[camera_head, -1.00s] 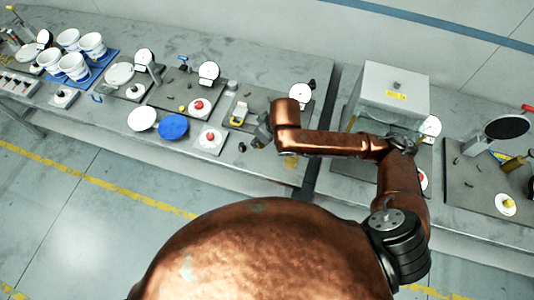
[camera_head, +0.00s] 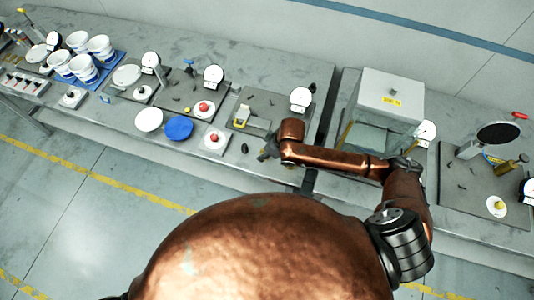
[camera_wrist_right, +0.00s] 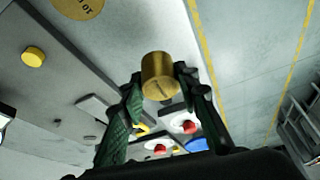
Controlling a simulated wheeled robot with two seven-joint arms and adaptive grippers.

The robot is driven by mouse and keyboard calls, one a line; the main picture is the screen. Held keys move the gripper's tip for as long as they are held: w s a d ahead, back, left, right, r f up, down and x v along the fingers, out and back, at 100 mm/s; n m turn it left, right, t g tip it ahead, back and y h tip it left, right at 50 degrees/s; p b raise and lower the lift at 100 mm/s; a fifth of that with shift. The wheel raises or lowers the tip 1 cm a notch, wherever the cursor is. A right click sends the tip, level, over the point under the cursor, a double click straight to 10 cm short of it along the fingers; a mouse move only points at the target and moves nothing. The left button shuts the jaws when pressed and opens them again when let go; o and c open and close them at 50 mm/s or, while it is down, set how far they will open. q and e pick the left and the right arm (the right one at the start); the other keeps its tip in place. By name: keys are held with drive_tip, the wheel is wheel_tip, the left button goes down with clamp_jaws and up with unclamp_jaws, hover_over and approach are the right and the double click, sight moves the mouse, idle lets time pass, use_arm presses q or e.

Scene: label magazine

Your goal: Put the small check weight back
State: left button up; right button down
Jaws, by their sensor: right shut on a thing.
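A small brass cylindrical weight (camera_wrist_right: 159,76) sits between the fingertips of my right gripper (camera_wrist_right: 160,82) in the right wrist view. The gripper is shut on it, and bench and floor show behind it. In the head view my right gripper (camera_head: 268,149) is near the bench's front edge, right of a red-knobbed plate (camera_head: 214,140); the weight is too small to make out there. A flat gold disc with dark lettering (camera_wrist_right: 80,6) lies on the bench at the top of the wrist view, apart from the weight. My left gripper is in neither view.
A small black object (camera_head: 245,148) lies just left of the right gripper. A blue disc (camera_head: 178,128) and a white disc (camera_head: 149,120) lie further left. A small yellow disc (camera_wrist_right: 33,57) shows in the wrist view.

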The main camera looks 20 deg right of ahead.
drive_tip(key=w+f, duration=0.1)
drive_tip(key=w+d+f, duration=0.1)
drive_tip(key=shift+d+f, duration=0.25)
drive_tip(key=shift+f, duration=0.05)
drive_tip(key=shift+f+p, duration=0.45)
drive_tip(key=shift+f, duration=1.1)
drive_tip(key=c, duration=1.5)
unclamp_jaws()
drive_tip(key=shift+f, duration=0.15)
drive_tip(key=shift+o, duration=0.2)
drive_tip(key=v, duration=1.2)
